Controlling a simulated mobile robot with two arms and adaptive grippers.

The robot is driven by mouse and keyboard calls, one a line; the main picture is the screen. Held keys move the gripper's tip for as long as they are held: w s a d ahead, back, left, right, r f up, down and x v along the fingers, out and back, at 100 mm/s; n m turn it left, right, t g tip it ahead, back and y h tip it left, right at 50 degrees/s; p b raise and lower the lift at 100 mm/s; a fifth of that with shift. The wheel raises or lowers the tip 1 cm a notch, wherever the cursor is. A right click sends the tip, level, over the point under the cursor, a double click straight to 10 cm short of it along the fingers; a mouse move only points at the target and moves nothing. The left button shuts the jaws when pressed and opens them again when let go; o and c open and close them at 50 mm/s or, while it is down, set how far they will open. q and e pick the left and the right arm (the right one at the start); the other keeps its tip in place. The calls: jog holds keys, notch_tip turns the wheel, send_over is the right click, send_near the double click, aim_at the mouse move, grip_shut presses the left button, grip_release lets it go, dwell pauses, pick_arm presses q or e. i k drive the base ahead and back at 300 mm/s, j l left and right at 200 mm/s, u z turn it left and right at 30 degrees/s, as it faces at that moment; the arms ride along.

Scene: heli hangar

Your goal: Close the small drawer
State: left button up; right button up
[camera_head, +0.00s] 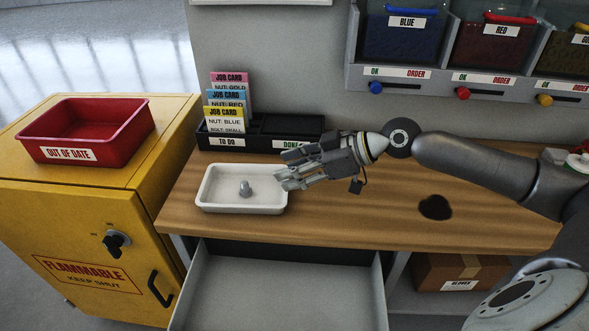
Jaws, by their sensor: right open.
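The drawer (238,288) is a grey tray under the wooden workbench. It is pulled out towards me, and its visible floor looks empty; its near edge is cut off at the bottom of the view. My right gripper (281,178) comes in from the right, above the bench top. It is open, with its fingertips at the right rim of a white tray (215,205). A small grey metal part (246,189) stands in that tray, apart from the fingers. The gripper is above and behind the drawer, not touching it. My left gripper is not in view.
A yellow flammables cabinet (85,240) stands left of the drawer, with a red bin (125,125) on top. A job card holder (265,143) stands at the back of the bench (350,225). A cardboard box (430,272) sits on the shelf right of the drawer.

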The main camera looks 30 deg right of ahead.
aim_at(218, 293)
jog(key=k+l, duration=0.15)
jog(key=k, duration=0.35)
jog(key=k+l, duration=0.15)
jog(key=k, duration=0.35)
jog(key=k+l, duration=0.15)
jog(key=k, duration=0.3)
